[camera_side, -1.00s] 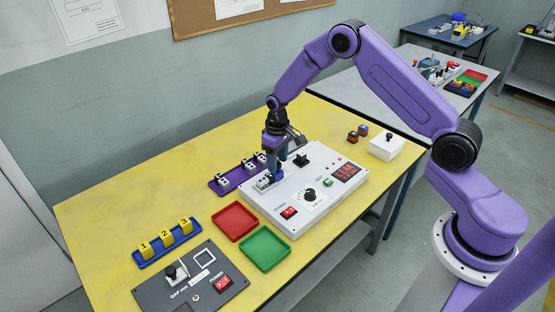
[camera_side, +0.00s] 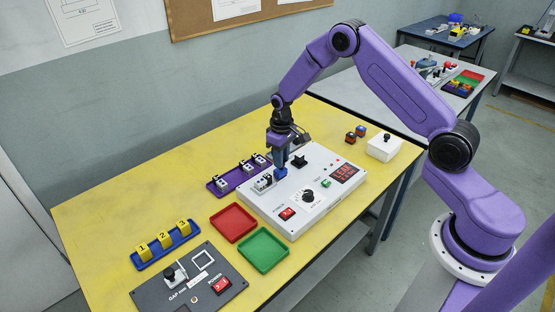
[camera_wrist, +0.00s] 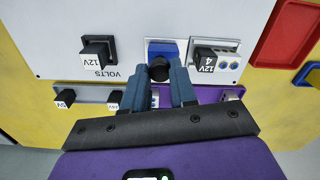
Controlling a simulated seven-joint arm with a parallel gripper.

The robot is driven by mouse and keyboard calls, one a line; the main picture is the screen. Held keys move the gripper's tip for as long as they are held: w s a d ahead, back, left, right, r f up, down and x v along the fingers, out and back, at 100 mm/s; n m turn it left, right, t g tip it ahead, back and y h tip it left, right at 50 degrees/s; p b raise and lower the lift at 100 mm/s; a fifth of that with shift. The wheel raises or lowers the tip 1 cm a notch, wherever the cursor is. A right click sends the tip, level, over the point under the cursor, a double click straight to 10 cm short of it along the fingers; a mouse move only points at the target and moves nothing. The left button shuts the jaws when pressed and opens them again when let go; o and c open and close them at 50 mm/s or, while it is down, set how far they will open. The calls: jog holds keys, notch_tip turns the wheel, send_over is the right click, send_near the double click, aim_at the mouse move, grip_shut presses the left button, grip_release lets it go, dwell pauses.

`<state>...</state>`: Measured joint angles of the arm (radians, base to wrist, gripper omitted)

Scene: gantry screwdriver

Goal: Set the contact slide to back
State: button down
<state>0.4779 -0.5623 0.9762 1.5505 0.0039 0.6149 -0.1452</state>
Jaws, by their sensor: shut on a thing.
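The contact slide shows in the wrist view as a round black knob (camera_wrist: 159,69) over a blue plate in a white frame (camera_wrist: 163,49) on the white tester panel. My gripper (camera_wrist: 163,80) has its blue-grey fingers on both sides of the knob and is shut on it. In the side view my gripper (camera_side: 281,173) reaches down to the panel (camera_side: 328,193). The fingers hide the slide there, so its exact position along its track cannot be read.
A terminal block marked 12V (camera_wrist: 205,58) sits beside the slide. A black VOLTS post (camera_side: 299,162) stands on the other side. A purple rack (camera_side: 218,187) with several blocks lies behind the panel. Red (camera_side: 234,222) and green (camera_side: 263,250) trays lie in front.

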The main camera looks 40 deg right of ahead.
jog(key=shift+d, duration=0.3)
jog(key=c, duration=0.9)
grip_release()
jog(key=shift+a, duration=0.1)
jog(key=shift+r, duration=0.3)
notch_tip(320, 180, up, 17)
jog(key=shift+f, duration=0.1)
